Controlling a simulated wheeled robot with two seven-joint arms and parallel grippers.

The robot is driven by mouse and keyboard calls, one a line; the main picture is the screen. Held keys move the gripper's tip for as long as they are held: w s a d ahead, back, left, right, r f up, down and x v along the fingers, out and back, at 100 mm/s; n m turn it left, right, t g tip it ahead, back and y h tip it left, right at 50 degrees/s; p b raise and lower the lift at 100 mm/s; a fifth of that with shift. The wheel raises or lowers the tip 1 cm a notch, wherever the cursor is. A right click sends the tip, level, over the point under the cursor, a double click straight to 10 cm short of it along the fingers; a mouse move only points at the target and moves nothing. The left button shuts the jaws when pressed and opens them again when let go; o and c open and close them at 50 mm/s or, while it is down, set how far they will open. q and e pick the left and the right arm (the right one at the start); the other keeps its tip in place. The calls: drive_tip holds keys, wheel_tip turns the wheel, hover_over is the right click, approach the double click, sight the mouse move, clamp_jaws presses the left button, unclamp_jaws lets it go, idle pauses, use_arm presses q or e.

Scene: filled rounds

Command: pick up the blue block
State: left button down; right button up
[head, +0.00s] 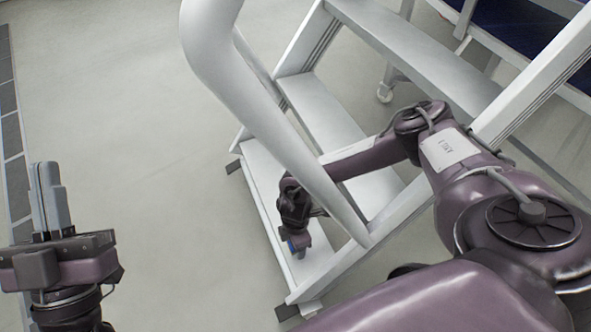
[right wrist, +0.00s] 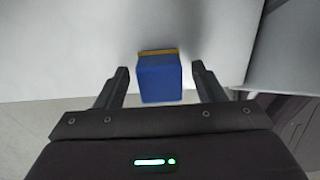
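The blue block (right wrist: 160,80) is in the right wrist view, in front of a pale surface, with a thin yellow strip along its far edge. My right gripper (right wrist: 160,84) is open, one finger on each side of the block, with a gap on both sides. In the head view a small blue patch of the block (head: 291,246) shows beside my right gripper (head: 298,243), over the lowest step of the white stairs; the arm hides the rest. My left gripper (head: 50,197) points up at the far left, fingers together and empty, far from the block.
White steps (head: 335,125) with a thick rounded handrail (head: 262,105) stand on the right. The rail passes close to my right forearm. A caster wheel (head: 384,93) shows behind the steps. The grey floor (head: 150,130) between my left gripper and the steps is clear.

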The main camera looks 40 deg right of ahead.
drive_tip(key=c, duration=1)
